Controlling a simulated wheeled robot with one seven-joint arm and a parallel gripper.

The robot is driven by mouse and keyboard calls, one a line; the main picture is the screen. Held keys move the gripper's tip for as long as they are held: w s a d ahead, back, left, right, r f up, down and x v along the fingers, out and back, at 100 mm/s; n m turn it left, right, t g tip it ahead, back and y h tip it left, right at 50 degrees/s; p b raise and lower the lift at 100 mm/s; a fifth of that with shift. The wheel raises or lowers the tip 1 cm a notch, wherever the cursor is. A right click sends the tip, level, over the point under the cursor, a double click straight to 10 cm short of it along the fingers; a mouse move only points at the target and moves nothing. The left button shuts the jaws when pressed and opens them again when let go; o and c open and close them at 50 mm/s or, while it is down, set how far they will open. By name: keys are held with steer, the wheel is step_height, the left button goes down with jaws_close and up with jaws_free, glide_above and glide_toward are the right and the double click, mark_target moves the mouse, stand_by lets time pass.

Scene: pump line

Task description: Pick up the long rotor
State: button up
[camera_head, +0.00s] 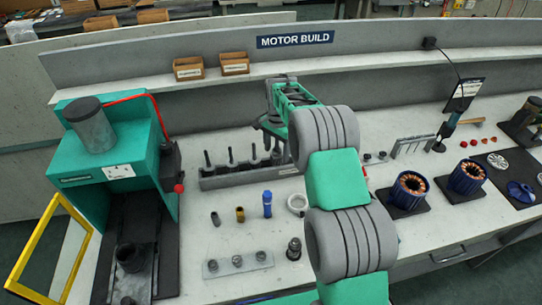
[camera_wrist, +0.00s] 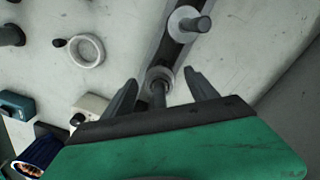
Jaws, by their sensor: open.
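Several dark rotors stand upright in a long grey rack (camera_head: 222,181) on the bench in the head view. Two of them are the leftmost rotor (camera_head: 208,162) and the one beside it (camera_head: 231,157). I cannot tell by length which is the long rotor. My gripper (camera_wrist: 160,82) is open above the rack's right end. In the wrist view, a rotor with a grey collar (camera_wrist: 161,74) stands between the open fingers, its shaft partly hidden by my gripper's body. Another rotor (camera_wrist: 186,20) stands farther along the rack. No finger visibly touches a rotor.
A green press (camera_head: 120,150) with a yellow frame stands at left. Blue stators (camera_head: 410,190) sit at right. Two brown bins (camera_head: 188,69) stand on the shelf.

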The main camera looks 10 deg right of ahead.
jaws_close()
stand_by(0.8)
steer(key=shift+r, duration=0.1)
